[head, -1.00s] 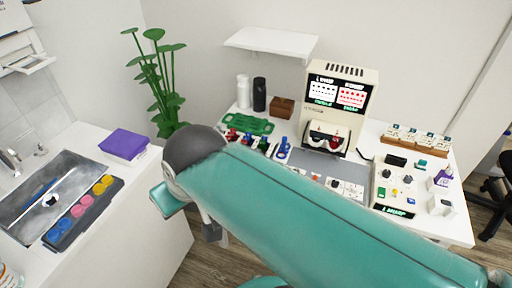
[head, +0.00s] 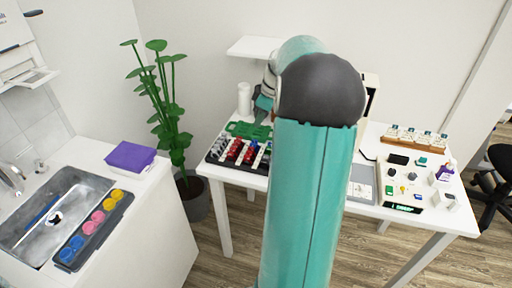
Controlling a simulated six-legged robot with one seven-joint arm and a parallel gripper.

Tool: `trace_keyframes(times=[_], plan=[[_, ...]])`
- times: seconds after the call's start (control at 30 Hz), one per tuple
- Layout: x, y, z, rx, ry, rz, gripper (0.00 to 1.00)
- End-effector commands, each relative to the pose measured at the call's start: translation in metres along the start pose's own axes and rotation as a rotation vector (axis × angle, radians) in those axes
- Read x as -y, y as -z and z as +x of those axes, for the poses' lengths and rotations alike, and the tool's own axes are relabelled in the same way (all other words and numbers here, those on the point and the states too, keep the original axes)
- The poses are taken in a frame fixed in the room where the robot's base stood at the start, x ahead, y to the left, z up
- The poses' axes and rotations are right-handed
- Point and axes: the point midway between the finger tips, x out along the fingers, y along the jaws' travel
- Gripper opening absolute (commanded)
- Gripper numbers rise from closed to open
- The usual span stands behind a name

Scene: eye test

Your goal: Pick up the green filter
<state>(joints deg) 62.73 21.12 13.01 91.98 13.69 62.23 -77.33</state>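A flat green piece with cut-outs (head: 249,131) lies at the back left of the white table, behind a dark tray. A small green block (head: 422,161) sits on the pale panel at the right. I cannot tell for sure which of these is the green filter. My gripper (head: 262,112) is over the back of the table, close to the flat green piece and partly hidden by my own arm. Its fingers are not clear enough to tell whether they are open or shut.
A dark tray (head: 212,155) with red, blue and pale pieces is at the table's left. A white bottle (head: 244,99) stands behind it. My arm hides most of the display machine. A sink (head: 40,228), a purple box (head: 130,157) and a plant (head: 175,125) are at left.

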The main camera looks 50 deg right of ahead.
Motion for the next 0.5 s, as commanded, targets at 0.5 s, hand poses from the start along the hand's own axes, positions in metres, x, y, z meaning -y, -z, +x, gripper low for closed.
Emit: trace_keyframes(times=[0.5], plan=[[-0.069, -0.080, 0.051, -0.085, 0.021, -0.044, 0.14]])
